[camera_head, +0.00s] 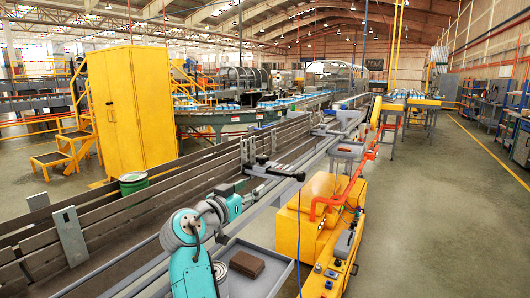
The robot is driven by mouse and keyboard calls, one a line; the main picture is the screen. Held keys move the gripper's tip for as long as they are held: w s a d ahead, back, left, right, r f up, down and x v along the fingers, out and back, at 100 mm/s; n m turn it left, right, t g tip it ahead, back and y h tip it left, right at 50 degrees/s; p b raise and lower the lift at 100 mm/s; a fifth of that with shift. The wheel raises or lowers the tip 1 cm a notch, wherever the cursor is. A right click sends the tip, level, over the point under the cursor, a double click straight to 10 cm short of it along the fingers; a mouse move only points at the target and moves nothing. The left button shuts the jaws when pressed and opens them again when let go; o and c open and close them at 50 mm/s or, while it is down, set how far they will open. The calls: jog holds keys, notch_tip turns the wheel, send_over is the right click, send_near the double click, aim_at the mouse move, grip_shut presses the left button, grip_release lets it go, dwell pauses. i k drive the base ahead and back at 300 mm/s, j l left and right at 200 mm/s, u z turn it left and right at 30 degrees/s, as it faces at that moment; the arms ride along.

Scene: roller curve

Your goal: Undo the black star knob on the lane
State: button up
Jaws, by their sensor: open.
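A small dark knob-like part (262,159) sits on a black fitting (280,171) at the near side of the lane, in the middle of the picture. It is too small to tell its star shape or how far it is screwed in. The lane (100,235) has long brown side rails. My teal and grey arm rises at the bottom centre and bends toward the lane, to the left and below the fitting. My gripper's fingers cannot be made out past the arm's wrist, and I see no contact with the knob.
A grey tray (284,268) beside my arm holds a brown block (246,264). A yellow machine (312,225) stands to the right. A green drum (133,183) and a yellow cabinet (130,105) stand beyond the lane. Open floor (440,215) lies right.

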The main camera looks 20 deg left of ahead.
aim_at(262, 159)
jog(key=i+j, duration=0.45)
jog(key=i, duration=0.2)
jog(key=i+l, duration=0.25)
jog(key=i+z, duration=0.05)
jog(key=i, duration=0.05)
